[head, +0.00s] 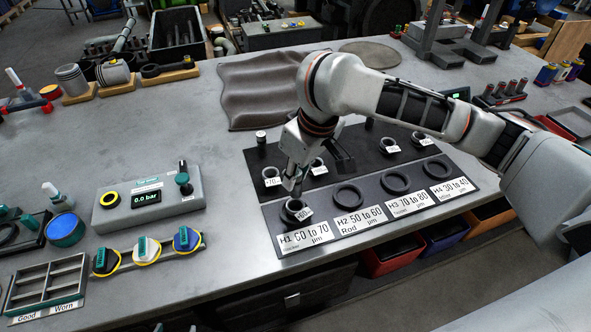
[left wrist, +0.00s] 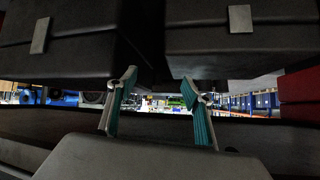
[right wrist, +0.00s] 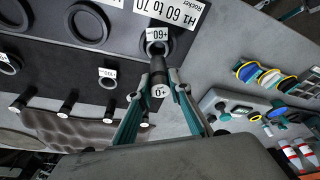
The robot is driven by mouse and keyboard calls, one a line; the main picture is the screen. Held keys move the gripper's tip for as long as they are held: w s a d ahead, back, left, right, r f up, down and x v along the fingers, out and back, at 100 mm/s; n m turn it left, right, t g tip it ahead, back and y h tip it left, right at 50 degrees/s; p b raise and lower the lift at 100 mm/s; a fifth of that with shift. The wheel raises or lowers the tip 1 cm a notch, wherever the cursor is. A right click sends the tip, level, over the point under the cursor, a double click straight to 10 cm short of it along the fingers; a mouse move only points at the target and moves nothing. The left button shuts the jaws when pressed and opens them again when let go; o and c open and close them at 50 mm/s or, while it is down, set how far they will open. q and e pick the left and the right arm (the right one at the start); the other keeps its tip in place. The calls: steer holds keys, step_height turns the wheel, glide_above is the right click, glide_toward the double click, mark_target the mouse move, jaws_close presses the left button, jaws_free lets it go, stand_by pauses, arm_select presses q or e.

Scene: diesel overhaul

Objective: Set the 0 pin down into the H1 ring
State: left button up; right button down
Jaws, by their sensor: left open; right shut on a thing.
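My right gripper (head: 292,190) points down over the H1 ring at the near left of the black board. In the right wrist view (right wrist: 158,82) it is shut on a dark pin with a pale end marked 0 (right wrist: 159,91). The H1 ring (head: 296,212) carries a white tag reading +60, and it also shows beyond the pin in the right wrist view (right wrist: 157,45). The pin lines up with the ring there; whether its lower end is inside is hidden. My left gripper (left wrist: 158,95) is open and empty, below the bench edge, and is out of the head view.
Empty rings H2 (head: 348,194), H3 (head: 395,182) and H4 (head: 437,169) lie along the board's front row. Tagged bushings (head: 271,176) and several standing pins (right wrist: 65,106) are behind. A gauge box (head: 148,198) stands to the left, with clear bench between.

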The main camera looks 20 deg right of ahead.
mark_target(295, 195)
steer(key=shift+f, duration=0.6)
steer(key=shift+f+b, duration=0.55)
steer(key=shift+b, duration=0.7)
steer(key=shift+f+b, duration=0.5)
steer(key=shift+b, duration=0.3)
steer(key=shift+f, duration=0.1)
steer(key=shift+f+p, duration=0.35)
steer(key=shift+f, duration=0.75)
arm_select(q)
steer(key=shift+w+d+h+p, duration=0.35)
steer(key=shift+w+d, duration=0.25)
steer(key=shift+d, duration=0.35)
arm_select(e)
steer(key=shift+f, duration=0.3)
